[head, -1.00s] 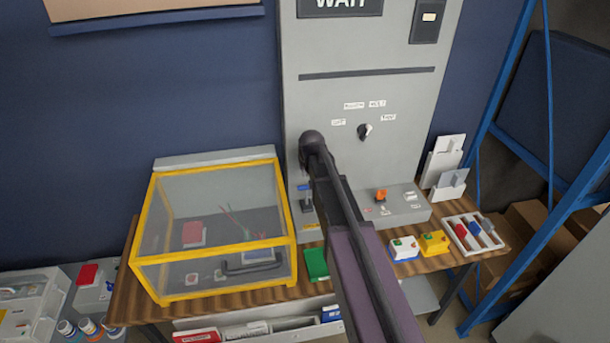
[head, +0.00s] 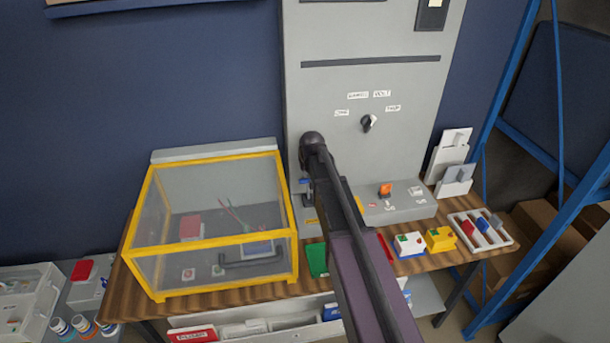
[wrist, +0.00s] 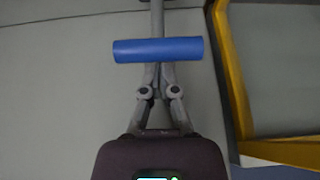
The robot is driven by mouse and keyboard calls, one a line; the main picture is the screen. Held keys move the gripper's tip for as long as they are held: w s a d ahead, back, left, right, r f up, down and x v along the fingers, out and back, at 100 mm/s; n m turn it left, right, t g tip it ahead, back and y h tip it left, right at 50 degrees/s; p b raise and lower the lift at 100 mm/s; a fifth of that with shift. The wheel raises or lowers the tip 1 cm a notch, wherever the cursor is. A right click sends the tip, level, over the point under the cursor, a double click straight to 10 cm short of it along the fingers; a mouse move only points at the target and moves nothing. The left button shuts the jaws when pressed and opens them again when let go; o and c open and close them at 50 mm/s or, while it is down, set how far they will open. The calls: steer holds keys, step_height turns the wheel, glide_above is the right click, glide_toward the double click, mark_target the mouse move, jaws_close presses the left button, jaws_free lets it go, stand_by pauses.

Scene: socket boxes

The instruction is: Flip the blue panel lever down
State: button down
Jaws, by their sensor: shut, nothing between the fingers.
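The blue panel lever shows as a small blue handle (head: 304,182) on the lower left of the grey panel, just left of my arm. In the wrist view its handle is a blue horizontal bar (wrist: 185,49) on a grey shaft that runs to the top edge. My gripper (wrist: 157,72) is shut and empty, its fingers converging at the middle of the bar. Whether the fingertips touch the bar I cannot tell. In the head view my arm hides most of the gripper and part of the lever's surroundings.
A clear box with a yellow frame (head: 215,241) stands left of the lever, close by; its yellow edge (wrist: 232,75) shows at right in the wrist view. A black knob (head: 368,123) and an orange switch (head: 385,189) are to the right. A green block (head: 317,259) lies below.

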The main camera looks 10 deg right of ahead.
steer(key=shift+a, duration=0.3)
steer(key=shift+s+d, duration=0.1)
steer(key=shift+d, duration=0.2)
steer(key=shift+s+r+t, duration=0.1)
steer(key=shift+s+t, duration=0.2)
steer(key=shift+t, duration=0.1)
